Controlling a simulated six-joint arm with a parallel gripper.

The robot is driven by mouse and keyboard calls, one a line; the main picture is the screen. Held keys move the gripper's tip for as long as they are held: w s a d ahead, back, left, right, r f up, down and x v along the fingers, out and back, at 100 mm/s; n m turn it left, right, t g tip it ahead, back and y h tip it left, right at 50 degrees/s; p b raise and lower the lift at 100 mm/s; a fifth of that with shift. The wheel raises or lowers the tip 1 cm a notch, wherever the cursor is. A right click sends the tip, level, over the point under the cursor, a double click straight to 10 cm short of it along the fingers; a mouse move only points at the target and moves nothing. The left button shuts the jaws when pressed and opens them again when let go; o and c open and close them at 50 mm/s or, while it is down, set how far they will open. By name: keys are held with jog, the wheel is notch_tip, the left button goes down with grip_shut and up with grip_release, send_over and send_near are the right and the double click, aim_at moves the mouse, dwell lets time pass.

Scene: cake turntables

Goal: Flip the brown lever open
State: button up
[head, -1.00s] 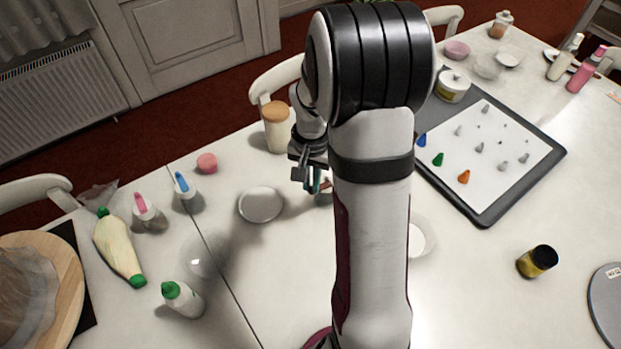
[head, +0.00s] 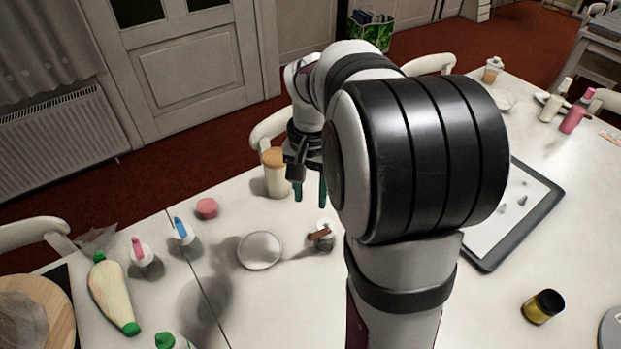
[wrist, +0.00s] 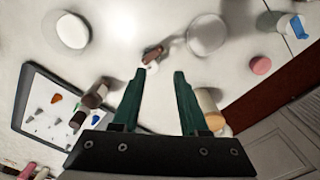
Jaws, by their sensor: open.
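The brown lever (head: 320,235) sits on top of a small whitish bottle (head: 322,246), right of a pale round dish. The lever looks low and nearly flat across the cap; its exact angle is hard to tell. In the wrist view the brown lever (wrist: 153,56) shows just beyond the fingertips. My gripper (head: 310,195) has two teal fingers, apart and empty, pointing down above the bottle, clear of the lever. In the wrist view my gripper (wrist: 161,74) has its fingers spread wide with nothing between them.
The pale round dish (head: 260,250) lies left of the bottle. A jar with a wooden lid (head: 276,172) stands close behind my gripper. Bottles with a blue lever (head: 181,228) and a pink lever (head: 137,247) stand further left. A dark-framed tray (head: 498,250) lies right.

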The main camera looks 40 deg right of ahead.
notch_tip(320, 180, up, 4)
jog(key=shift+r, duration=0.15)
dwell(0.3)
jog(key=s+a+f+n+y, duration=0.1)
jog(key=s+a+f+n, duration=0.1)
jog(key=s+a, duration=0.7)
jog(key=s+a+f+n, duration=0.2)
jog(key=s+a+n, duration=0.1)
jog(key=s+a, duration=0.6)
jog(key=shift+s+a+y, duration=0.3)
jog(key=shift+s+y, duration=0.1)
jog(key=shift+s, duration=0.25)
dwell(0.6)
